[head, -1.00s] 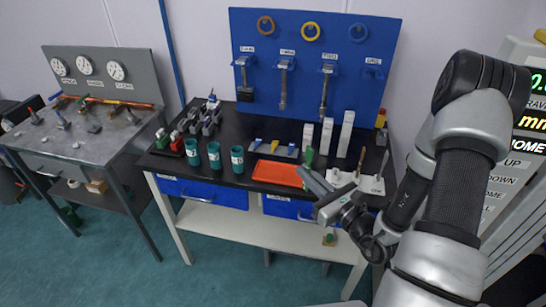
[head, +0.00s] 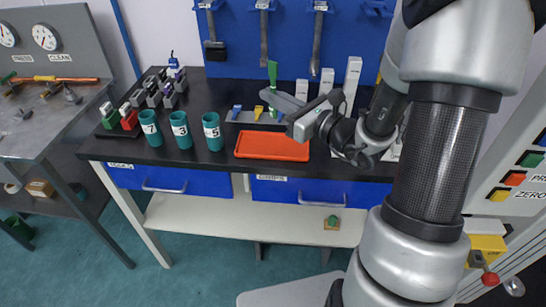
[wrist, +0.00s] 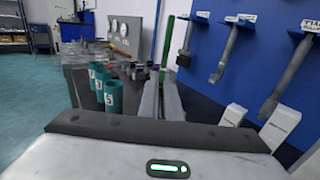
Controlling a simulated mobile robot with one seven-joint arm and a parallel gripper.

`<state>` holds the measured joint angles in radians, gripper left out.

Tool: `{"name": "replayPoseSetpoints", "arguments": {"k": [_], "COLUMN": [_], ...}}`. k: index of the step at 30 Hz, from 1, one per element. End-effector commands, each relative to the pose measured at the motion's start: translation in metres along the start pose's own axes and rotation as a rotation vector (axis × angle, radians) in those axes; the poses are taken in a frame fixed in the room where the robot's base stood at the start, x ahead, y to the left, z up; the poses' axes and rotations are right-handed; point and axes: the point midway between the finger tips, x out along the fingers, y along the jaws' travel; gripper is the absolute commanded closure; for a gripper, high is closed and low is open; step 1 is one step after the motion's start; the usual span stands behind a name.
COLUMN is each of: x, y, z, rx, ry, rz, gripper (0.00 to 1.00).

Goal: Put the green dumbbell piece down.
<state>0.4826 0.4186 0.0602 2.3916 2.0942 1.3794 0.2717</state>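The green dumbbell piece (head: 272,74) stands about upright at the tips of my gripper (head: 268,95) in the head view. My gripper appears shut on it, and the fingers hide part of its lower half. In that view it overlaps the small grey holder (head: 246,119) with a blue piece (head: 237,110) and a yellow piece (head: 258,112). I cannot tell how high above the bench it is.
An orange tray (head: 272,146) lies in front of the holder. Teal numbered cups (head: 182,130) stand to the left. White blocks (head: 352,84) stand upright to the right. Tools hang on the blue board (head: 286,45) behind. Black bench top shows between cups and tray.

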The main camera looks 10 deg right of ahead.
Motion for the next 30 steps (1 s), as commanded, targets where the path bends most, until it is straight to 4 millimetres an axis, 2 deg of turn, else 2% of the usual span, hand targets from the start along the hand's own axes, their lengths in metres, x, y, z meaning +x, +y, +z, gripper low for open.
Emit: {"name": "replayPoseSetpoints", "arguments": {"k": [7,14,21,30], "x": [0.0,0.0,0.0,0.0], "y": [0.0,0.0,0.0,0.0], "z": [-0.046,-0.065,-0.098,-0.099], "rx": [0.006,0.003,0.003,0.001], "ry": [0.003,0.001,0.002,0.0], "rz": [0.001,0.001,0.0,0.0], "gripper": [1.0,1.0,1.0,1.0]}}
